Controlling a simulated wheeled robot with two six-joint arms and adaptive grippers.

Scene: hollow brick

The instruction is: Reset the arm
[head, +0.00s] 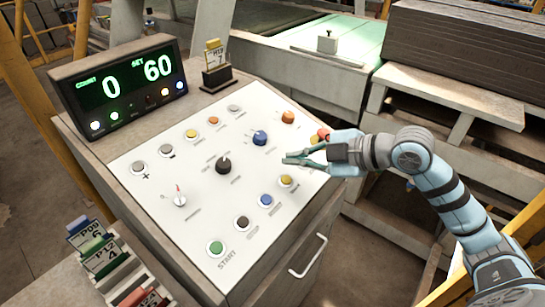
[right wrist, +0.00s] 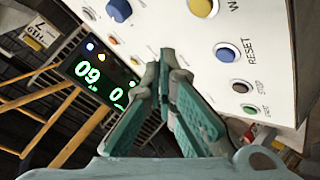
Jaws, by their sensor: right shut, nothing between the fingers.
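My right arm (head: 440,185) reaches in from the right over the white control panel (head: 150,228). My right gripper (head: 287,159) is above the panel, between the yellow button (head: 286,180) and the large blue knob (head: 260,138). Its fingers are shut with nothing between them. In the right wrist view the shut fingertips (right wrist: 167,60) point toward the panel, with the blue button (right wrist: 228,52) marked RESET to their right. That blue button also shows in the head view (head: 265,200). My left gripper is not in view.
A display box (head: 125,82) reading 0 and 60 stands at the panel's back left. A card holder (head: 216,75) is beside it. A rack of labelled cards (head: 105,260) is at lower left. Stacked grey boards (head: 460,45) are at back right.

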